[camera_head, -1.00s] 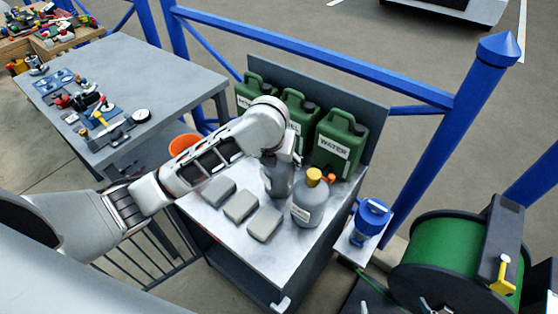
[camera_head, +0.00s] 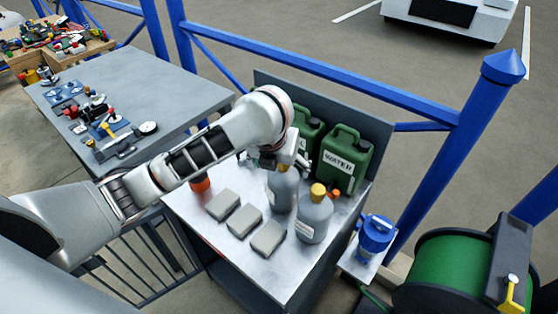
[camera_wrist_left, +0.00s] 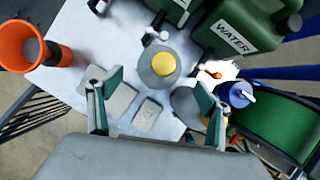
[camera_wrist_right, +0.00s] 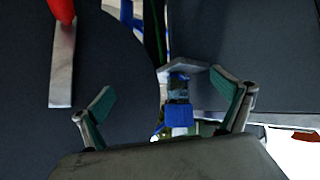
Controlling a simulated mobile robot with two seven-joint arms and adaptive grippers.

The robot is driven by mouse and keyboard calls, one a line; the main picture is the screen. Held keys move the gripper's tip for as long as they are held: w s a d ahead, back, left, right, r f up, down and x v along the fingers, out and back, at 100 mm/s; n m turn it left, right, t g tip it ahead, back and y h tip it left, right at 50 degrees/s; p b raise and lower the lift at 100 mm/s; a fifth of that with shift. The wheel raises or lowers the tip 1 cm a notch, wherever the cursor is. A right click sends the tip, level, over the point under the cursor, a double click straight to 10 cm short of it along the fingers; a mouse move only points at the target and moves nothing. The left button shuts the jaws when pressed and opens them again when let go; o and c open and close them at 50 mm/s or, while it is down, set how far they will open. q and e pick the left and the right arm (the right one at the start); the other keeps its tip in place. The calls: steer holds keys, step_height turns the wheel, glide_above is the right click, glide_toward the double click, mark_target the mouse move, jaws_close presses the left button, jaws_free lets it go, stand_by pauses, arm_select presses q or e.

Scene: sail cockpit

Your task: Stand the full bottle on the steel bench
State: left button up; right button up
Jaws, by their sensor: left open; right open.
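Two grey bottles stand upright on a steel-topped bench (camera_head: 290,282). One bottle (camera_head: 282,192) is below my left gripper (camera_head: 283,158); the other bottle (camera_head: 314,222), with a yellow cap, stands just right and nearer. I cannot tell which is full. My left gripper is open and empty. In the left wrist view, one bottle's yellow cap (camera_wrist_left: 163,63) lies beyond and between the fingers (camera_wrist_left: 155,97), apart from them; the other bottle (camera_wrist_left: 186,100) is partly behind the right finger. My right gripper (camera_wrist_right: 165,103) is open and empty, away from the bottles.
Grey blocks (camera_head: 243,220) lie on the bench's near side. Green jerrycans (camera_head: 342,155) stand at its back panel. A blue pump (camera_head: 376,234) and green hose reel (camera_head: 455,270) are to the right. A grey table (camera_head: 180,88) with tools stands left.

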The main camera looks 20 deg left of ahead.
arm_select(q)
steer(key=shift+v, duration=1.85)
